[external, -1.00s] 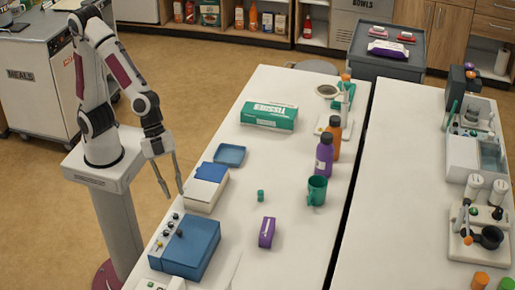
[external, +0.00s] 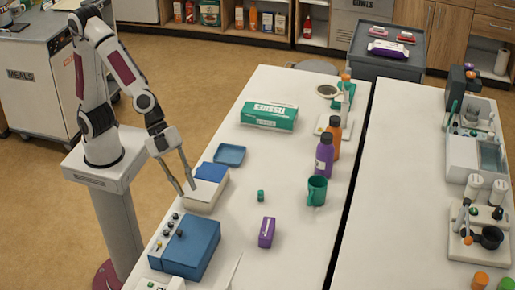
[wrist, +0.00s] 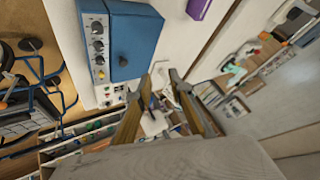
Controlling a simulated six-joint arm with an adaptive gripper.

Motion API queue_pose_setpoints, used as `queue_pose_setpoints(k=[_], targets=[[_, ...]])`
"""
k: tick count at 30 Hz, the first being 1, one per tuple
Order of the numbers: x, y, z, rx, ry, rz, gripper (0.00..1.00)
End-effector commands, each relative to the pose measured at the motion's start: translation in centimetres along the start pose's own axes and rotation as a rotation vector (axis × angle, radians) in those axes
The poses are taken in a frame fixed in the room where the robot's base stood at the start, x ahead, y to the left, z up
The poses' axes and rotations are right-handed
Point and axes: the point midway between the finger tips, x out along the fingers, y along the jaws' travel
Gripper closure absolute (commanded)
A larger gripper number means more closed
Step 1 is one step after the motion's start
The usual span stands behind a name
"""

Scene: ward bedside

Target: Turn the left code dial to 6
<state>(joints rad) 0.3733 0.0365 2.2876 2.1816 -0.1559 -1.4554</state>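A blue box (external: 190,247) stands at the near left end of the white table. Its light front panel carries several small dark dials in a row (external: 167,232), which also show in the wrist view (wrist: 98,45). A dark knob or handle (wrist: 122,61) sits on the blue part beside the panel. Which dial is the left code dial, and what it reads, is too small to tell. My gripper (external: 187,189) is open and empty, pointing down near the white box with a blue top, apart from the dials. Its two fingers also show in the wrist view (wrist: 160,76).
The white box with a blue top (external: 205,187) stands just behind the blue box. A blue tray (external: 230,154), a tissue box (external: 268,116), a small green item (external: 260,196), a purple box (external: 266,232) and a green mug (external: 317,190) are farther along the table.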

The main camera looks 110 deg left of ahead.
Motion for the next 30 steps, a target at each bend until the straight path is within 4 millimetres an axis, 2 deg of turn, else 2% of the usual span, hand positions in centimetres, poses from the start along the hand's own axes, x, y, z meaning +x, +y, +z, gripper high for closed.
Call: queue_pose_setpoints(k=[14, 30], targets=[[-0.2, -2.5, -0.3, 0.022, 0.007, -0.093, 0.79], [-0.7, -4.9, 0.5, 0.009, -0.024, -0.182, 0.79]])
